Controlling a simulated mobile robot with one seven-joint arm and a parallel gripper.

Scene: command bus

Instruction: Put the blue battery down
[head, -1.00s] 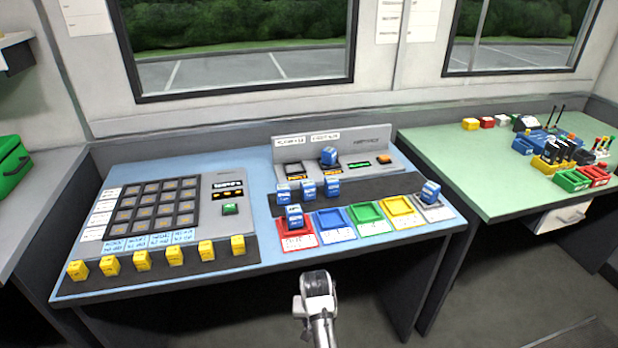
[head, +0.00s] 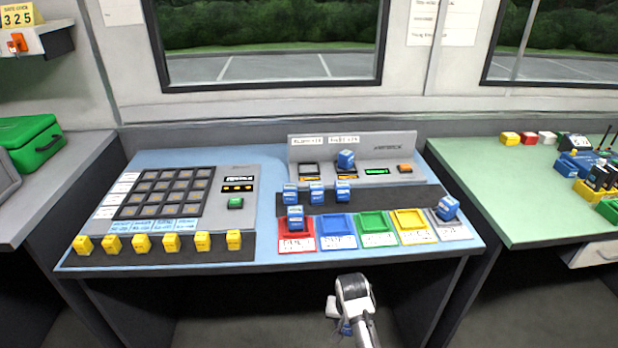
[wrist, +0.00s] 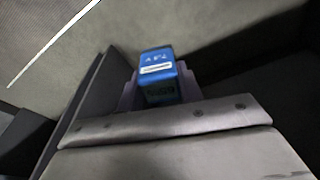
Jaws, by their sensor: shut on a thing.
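My gripper holds a blue battery (wrist: 158,80), which shows between the two fingers in the wrist view, its label facing the camera. In the head view my gripper (head: 344,326) is low in front of the desk, below its front edge, with a little of the held blue battery (head: 346,328) showing.
The blue tray (head: 338,228), green tray (head: 376,226) and yellow tray (head: 411,222) look empty. Yellow blocks (head: 170,243) line the desk's front left, below a dark grid panel (head: 165,192). A green table (head: 500,190) with radios stands at the right.

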